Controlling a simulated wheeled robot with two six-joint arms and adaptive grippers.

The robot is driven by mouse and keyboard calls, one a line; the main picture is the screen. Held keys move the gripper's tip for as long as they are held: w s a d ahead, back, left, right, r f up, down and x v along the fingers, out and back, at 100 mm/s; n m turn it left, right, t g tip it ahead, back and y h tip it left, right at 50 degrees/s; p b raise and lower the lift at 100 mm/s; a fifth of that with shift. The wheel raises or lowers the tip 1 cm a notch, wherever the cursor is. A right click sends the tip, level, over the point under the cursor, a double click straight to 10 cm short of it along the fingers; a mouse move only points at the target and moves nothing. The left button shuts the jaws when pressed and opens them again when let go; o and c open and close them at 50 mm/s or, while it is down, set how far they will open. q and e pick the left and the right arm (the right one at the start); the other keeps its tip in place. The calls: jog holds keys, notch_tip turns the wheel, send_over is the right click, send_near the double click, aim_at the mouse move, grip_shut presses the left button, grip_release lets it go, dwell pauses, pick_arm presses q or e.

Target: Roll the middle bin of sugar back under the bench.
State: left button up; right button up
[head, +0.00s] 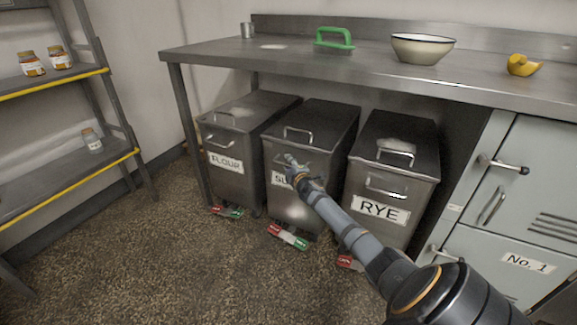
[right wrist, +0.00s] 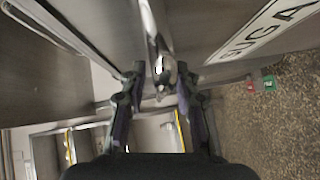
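The middle bin (head: 296,208) is a grey metal bin on the floor between the flour and rye bins, its front about in line with theirs. My right gripper is at the bin's front handle (right wrist: 160,66). Its fingers (right wrist: 160,95) are apart on either side of the bar, not visibly closed on it. A red and green pedal (head: 288,237) sits at the bin's foot; I cannot tell its position. My left gripper is not in view.
The steel bench (head: 370,75) overhangs the bins' backs. The flour bin (head: 232,175) is close on the left, the rye bin (head: 382,225) close on the right. A grey cabinet (head: 540,190) stands at right, shelves (head: 60,180) at left. Floor in front is clear.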

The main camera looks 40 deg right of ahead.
jog(key=shift+s+a, duration=0.1)
jog(key=v, duration=1.2)
dwell(0.4)
dwell(0.4)
